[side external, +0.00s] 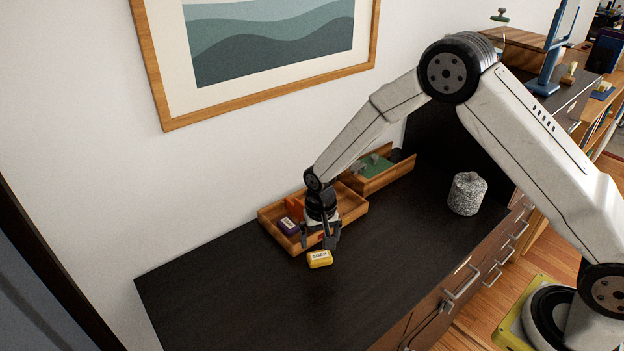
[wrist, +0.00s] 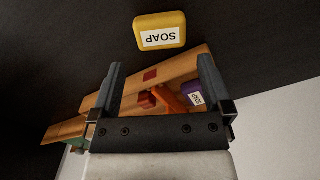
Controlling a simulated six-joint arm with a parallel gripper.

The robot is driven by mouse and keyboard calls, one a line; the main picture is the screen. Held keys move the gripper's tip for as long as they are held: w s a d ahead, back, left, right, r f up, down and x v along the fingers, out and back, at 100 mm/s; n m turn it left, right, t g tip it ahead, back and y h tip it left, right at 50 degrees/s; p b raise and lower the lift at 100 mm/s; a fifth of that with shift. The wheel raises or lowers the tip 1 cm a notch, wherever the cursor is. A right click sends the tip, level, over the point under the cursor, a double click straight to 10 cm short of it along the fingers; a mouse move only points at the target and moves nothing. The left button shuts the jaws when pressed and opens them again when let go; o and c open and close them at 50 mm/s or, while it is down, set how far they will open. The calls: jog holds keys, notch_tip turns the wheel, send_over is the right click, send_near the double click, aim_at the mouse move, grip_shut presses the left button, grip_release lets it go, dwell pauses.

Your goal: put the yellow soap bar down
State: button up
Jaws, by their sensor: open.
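The yellow soap bar (side external: 320,259) has a white label and lies on the dark desktop, just in front of the wooden tray (side external: 353,207). In the wrist view the yellow soap bar (wrist: 160,31) lies beyond my fingertips, apart from them, with its "SOAP" label upside down. My gripper (side external: 322,243) is open and empty, above the tray's front edge and close behind the bar. In the wrist view my gripper (wrist: 160,78) has its two fingers spread wide with nothing between them at the tips.
The tray holds a purple labelled bar (side external: 288,226) and an orange item (side external: 294,206). A second wooden tray (side external: 388,175) with a green item stands behind it. A speckled grey jar (side external: 467,194) stands to the right. The desktop (side external: 250,300) at front left is clear.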

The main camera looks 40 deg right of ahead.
aim_at(320, 255)
jog(key=shift+f, duration=0.45)
jog(key=shift+f, duration=0.2)
jog(key=shift+a+f, duration=0.1)
jog(key=shift+f, duration=2.3)
jog(key=c, duration=1.1)
jog(key=shift+r, duration=0.15)
